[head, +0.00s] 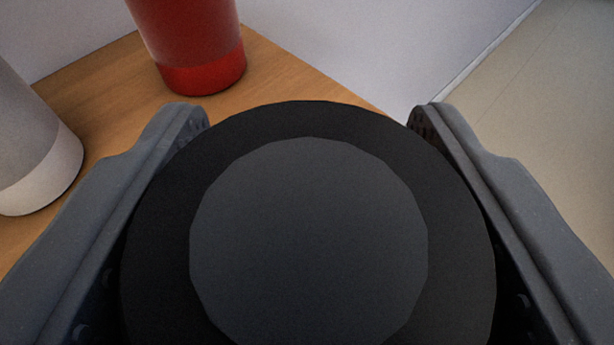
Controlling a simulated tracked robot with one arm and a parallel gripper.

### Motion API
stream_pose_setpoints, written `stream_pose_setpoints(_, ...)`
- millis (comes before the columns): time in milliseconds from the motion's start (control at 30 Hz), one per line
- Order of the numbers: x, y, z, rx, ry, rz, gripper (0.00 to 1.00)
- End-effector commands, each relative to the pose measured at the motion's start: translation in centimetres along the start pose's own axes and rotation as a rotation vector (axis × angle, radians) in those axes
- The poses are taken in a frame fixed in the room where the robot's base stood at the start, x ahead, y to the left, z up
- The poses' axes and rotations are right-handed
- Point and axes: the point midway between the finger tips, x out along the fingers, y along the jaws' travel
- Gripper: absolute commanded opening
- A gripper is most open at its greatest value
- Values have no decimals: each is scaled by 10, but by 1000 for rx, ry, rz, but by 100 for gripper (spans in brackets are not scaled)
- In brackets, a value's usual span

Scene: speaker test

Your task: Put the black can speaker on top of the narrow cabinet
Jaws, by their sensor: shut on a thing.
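The black can speaker (310,235) fills the lower middle of the head view, its round top with a dark grey disc facing the camera. My gripper (308,120) is shut on it, with one grey finger against its left side and one against its right. A wooden surface (285,78) lies behind and below the speaker; I cannot tell whether it is the narrow cabinet. The speaker hides part of this surface, and its underside is out of sight, so I cannot tell whether it touches the wood.
A red can-shaped object (195,50) stands on the wood behind the speaker. A light grey and white one (35,150) stands at the left edge. A pale wall (370,45) rises behind. Tiled floor (550,110) shows at right, past the wood's edge.

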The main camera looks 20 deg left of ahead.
Motion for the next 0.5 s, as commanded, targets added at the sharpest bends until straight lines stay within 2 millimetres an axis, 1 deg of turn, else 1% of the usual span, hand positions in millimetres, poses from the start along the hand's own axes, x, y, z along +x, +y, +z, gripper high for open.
stream_pose_setpoints(133, 1, 0, 2, 1, 1, -1, 22)
stream_pose_setpoints(167, 0, 0, 2, 1, 0, 0, 61)
stream_pose_setpoints(200, 0, 0, 1, 0, 0, 0, 72)
stream_pose_setpoints(233, 0, 0, 1, 0, 0, 0, 74)
stream_pose_setpoints(500, 0, 0, 1, 0, 0, 0, 74)
